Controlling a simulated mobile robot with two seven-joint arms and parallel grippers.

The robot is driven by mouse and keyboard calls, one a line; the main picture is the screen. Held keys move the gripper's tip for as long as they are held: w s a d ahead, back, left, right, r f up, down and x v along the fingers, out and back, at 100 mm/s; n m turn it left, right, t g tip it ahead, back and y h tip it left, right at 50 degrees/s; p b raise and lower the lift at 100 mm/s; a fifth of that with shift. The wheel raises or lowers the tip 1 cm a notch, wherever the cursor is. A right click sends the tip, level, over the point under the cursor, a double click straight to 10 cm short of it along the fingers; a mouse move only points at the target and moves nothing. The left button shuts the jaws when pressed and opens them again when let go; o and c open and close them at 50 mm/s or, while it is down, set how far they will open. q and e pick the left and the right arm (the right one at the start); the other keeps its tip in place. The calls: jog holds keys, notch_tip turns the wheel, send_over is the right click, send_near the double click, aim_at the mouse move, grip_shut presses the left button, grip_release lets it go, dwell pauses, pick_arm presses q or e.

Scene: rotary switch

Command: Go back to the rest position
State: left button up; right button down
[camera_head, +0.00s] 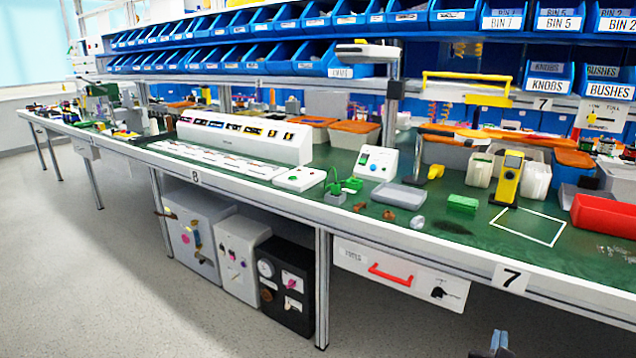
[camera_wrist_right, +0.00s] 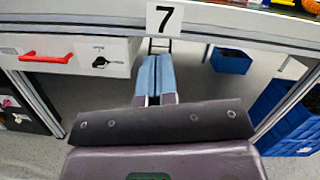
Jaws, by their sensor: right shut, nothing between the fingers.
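My right gripper (camera_head: 497,343) shows at the bottom edge of the head view, to the right of centre, in front of and below the bench. In the right wrist view its two blue-grey fingers (camera_wrist_right: 154,76) lie side by side, shut, with nothing between them. It is apart from the bench and touches nothing that I can see. A rotary switch (camera_head: 438,292) with a black knob sits on the white drawer front under the bench; it also shows in the wrist view (camera_wrist_right: 100,62). My left gripper is not in view.
The bench edge with the number 7 plate (camera_head: 510,278) runs above the right gripper. A drawer with a red handle (camera_head: 390,274) hangs under it. Blue bins (camera_wrist_right: 231,60) stand on the floor beneath. Cabinets (camera_head: 285,285) stand under the bench at left. The front floor is clear.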

jog(key=w+d+r+n+t, duration=0.2)
jog(key=d+r+n+t, duration=0.15)
jog(key=d+r, duration=0.5)
jog(key=s+a+f+m+g+y, duration=0.35)
jog(key=s+f+m+y, duration=0.2)
jog(key=s+m, duration=0.6)
jog(key=s+a+f+m+g+y, duration=0.3)
jog(key=s+a+f+m+y, duration=0.3)
jog(key=s+m, duration=0.5)
jog(key=s+a+f+m+g+y, duration=0.35)
jog(key=s+f+m, duration=0.45)
jog(key=m, duration=0.4)
jog(key=s+d+n+g+h, duration=0.1)
jog(key=s+n+g+h, duration=0.1)
jog(key=s+n, duration=0.65)
jog(key=shift+s+a+m+h, duration=0.85)
jog(key=shift+a+m, duration=1.45)
jog(key=shift+m, duration=1.25)
pick_arm(q)
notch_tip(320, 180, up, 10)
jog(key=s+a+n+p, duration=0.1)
jog(key=p, duration=1.4)
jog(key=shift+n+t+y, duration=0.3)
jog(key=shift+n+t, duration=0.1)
pick_arm(e)
notch_tip(320, 180, up, 11)
jog(key=m+t, duration=0.2)
jog(key=shift+s+d+f+h, duration=0.15)
jog(key=shift+d+h, duration=0.2)
jog(key=shift+d, duration=0.05)
